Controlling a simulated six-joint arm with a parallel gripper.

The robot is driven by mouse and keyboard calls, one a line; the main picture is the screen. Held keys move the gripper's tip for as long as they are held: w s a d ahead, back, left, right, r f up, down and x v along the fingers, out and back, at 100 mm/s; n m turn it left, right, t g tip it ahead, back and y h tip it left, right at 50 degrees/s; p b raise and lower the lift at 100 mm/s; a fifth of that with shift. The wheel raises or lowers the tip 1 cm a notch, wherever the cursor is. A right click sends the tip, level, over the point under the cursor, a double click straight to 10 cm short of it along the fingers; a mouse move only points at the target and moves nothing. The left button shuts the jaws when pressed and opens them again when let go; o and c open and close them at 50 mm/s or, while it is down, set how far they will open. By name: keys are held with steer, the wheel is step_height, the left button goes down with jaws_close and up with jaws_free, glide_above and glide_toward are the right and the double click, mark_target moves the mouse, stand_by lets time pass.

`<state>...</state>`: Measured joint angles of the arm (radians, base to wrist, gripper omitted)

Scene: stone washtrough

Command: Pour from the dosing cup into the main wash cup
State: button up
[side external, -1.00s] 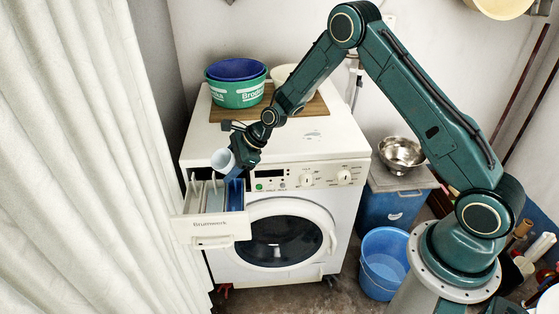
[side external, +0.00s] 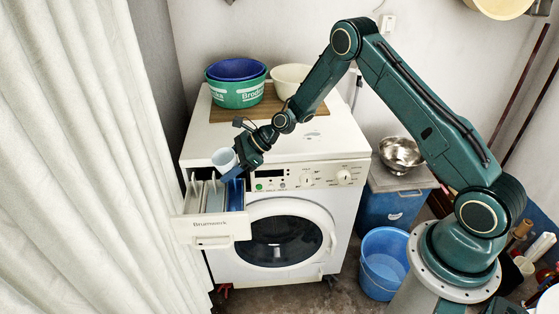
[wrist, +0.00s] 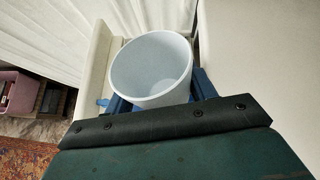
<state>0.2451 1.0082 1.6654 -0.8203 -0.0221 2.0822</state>
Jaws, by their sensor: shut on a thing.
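The dosing cup (side external: 224,159), pale blue-white, is held over the open detergent drawer (side external: 210,229) of the washing machine. My gripper (side external: 238,168) is shut on the cup from its right side. In the wrist view the cup (wrist: 152,70) shows its wide round mouth and a plain pale inside; I see no contents and no stream. The drawer has pale dividers, a light blue section (side external: 215,198) and a dark blue section (side external: 235,196) at right. I cannot tell which section is the main wash cup. The cup and gripper partly hide the drawer's back.
The washing machine (side external: 318,148) stands right behind the drawer. On its top are green and blue basins (side external: 238,92) and a cream bowl (side external: 291,78) on a board. A white curtain (side external: 90,170) hangs close to the drawer's left. A blue bucket (side external: 383,262) stands on the floor.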

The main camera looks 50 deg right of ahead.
steer(key=shift+r, duration=2.4)
steer(key=shift+f, duration=2.45)
steer(key=shift+f, duration=0.1)
steer(key=shift+a+f+m+t+y, duration=0.15)
steer(key=shift+a+m+y, duration=0.1)
steer(key=shift+y, duration=0.45)
steer(key=shift+a+m+t+y, duration=0.15)
steer(key=shift+m+y, duration=0.1)
steer(key=shift+y, duration=0.45)
